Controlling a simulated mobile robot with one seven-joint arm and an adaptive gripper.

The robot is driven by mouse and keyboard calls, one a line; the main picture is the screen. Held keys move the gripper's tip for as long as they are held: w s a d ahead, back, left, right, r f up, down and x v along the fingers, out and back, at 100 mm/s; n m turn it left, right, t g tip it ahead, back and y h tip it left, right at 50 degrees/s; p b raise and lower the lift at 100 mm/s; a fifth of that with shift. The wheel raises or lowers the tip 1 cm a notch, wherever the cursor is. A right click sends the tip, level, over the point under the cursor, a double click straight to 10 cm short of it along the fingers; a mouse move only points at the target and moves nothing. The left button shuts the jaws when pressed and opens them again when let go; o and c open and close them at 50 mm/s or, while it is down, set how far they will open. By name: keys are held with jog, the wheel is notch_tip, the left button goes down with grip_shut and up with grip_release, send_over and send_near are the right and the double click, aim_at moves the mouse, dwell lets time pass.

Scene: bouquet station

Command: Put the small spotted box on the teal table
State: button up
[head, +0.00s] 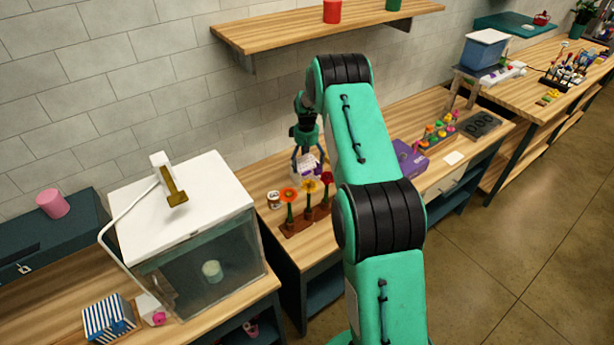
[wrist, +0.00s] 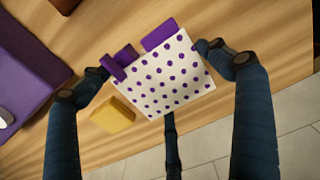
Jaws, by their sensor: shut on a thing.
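The small spotted box (head: 306,168) is white with purple dots and a purple ribbon or flap on top. It fills the middle of the wrist view (wrist: 165,85).
Flowers in a wooden stand (head: 308,219) and a small jar (head: 273,199) are close to the box. A purple box (head: 409,159) lies to the right, and a yellow block (wrist: 112,115) is beside the spotted box. A shelf (head: 300,30) overhangs behind. A glass tank (head: 205,270) stands left.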

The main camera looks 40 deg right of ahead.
jog(key=shift+s+f, duration=0.15)
notch_tip(320, 180, up, 10)
jog(key=shift+b, duration=0.3)
dwell(0.4)
dwell(0.8)
jog(key=a+b, duration=0.4)
jog(key=a, duration=1.3)
jog(key=w+a+r+b, duration=0.1)
jog(key=w+a+r, duration=0.1)
jog(key=a, duration=0.5)
jog(key=w+a+r+m+b, duration=0.1)
jog(key=w+a+r, duration=0.2)
jog(key=a, duration=0.3)
jog(key=w+a+r, duration=0.3)
jog(key=a, duration=0.4)
jog(key=shift+w+a+b, duration=0.3)
jog(key=shift+a+b, duration=0.05)
jog(key=shift+b, duration=0.05)
notch_tip(320, 180, down, 5)
jog(key=b, duration=0.5)
